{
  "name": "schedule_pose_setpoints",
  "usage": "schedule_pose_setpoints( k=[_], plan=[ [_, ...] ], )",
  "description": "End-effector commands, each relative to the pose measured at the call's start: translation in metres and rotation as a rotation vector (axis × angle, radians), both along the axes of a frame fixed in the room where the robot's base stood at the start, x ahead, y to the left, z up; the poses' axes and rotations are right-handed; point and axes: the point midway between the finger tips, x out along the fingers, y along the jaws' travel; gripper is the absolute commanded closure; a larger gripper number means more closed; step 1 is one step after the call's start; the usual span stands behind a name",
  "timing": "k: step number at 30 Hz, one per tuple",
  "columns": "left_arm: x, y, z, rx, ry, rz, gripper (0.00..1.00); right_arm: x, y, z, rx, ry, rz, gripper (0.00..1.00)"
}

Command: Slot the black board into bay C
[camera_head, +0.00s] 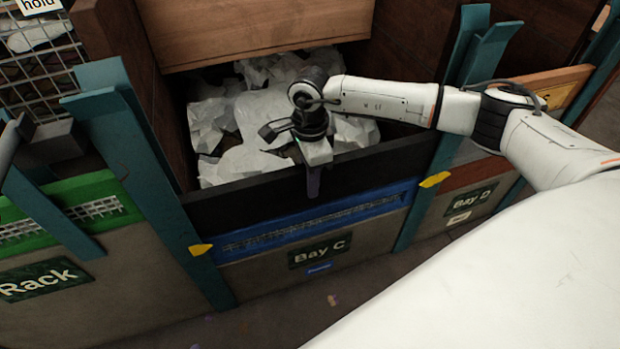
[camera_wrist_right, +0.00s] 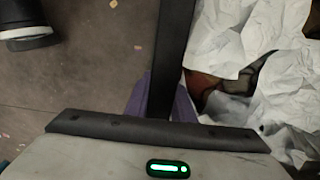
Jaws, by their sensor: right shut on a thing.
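The black board (camera_head: 245,200) spans the front of bay C, long side level, between the left teal post (camera_head: 125,130) and the right teal post (camera_head: 462,80). Its ends lie at the posts; I cannot tell how deep they sit in the slots. Its lower edge is at or just above the blue board (camera_head: 350,215) over the Bay C sign (camera_head: 320,250). My right gripper (camera_head: 313,182) is shut on its top edge near the middle. In the right wrist view the black board (camera_wrist_right: 174,50) runs between the purple fingers (camera_wrist_right: 160,104). My left gripper is not in view.
Crumpled white sheets (camera_head: 255,115) fill the bay behind the board. A brown panel (camera_head: 250,30) stands at the back. The Rack with a green board (camera_head: 70,205) is at left, bay D (camera_head: 468,200) at right. The floor (camera_head: 290,320) in front is mostly clear.

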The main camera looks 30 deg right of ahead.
Motion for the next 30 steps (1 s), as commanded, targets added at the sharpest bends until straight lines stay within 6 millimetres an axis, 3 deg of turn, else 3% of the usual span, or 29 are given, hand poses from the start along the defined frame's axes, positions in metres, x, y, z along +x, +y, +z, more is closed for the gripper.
schedule_pose_setpoints(
  k=[19,20,23,30],
  plan=[
    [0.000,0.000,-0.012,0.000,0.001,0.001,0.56,0.002,0.001,-0.013,0.002,-0.006,0.000,1.00],
    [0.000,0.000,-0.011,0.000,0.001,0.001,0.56,0.002,0.001,-0.012,0.002,-0.006,0.000,0.75],
    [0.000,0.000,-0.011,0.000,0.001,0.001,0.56,0.002,0.000,-0.012,0.001,-0.004,0.000,0.58],
    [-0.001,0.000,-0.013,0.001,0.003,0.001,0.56,-0.001,0.000,-0.016,-0.001,0.003,0.000,0.56]
  ],
)
